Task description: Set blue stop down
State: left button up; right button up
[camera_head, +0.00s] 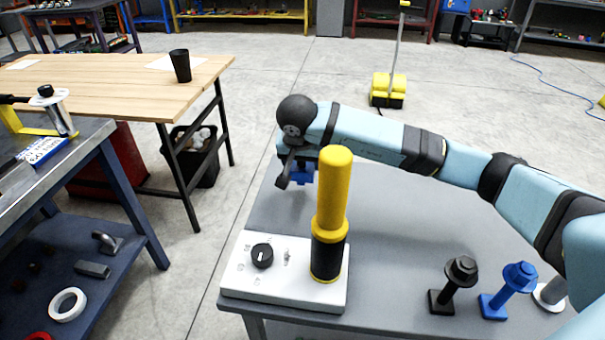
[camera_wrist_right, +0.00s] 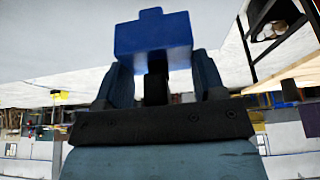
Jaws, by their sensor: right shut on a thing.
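My right gripper (camera_head: 290,168) reaches in from the right and hangs over the far left part of the grey table (camera_head: 400,228). It is shut on a small blue block, the blue stop (camera_head: 303,173), partly hidden by the yellow post and the gripper. In the right wrist view, the blue stop (camera_wrist_right: 152,36) shows as a stepped block with a narrower tab, across the fingers (camera_wrist_right: 153,80). I cannot tell whether it touches the table. My left gripper is not in view.
A white control box (camera_head: 240,285) with a black knob (camera_head: 262,255) bears a tall yellow and black post (camera_head: 333,205) in front of the gripper. A black bolt piece (camera_head: 452,287) and a blue one (camera_head: 510,290) stand at the front right. The table's middle is clear.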

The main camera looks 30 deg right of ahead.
aim_at(301, 168)
jog(key=shift+f, duration=2)
jog(key=shift+f, duration=0.15)
jog(key=o, duration=1.3)
jog(key=v, duration=1.2)
jog(key=shift+a, duration=0.1)
jog(key=shift+p, duration=0.3)
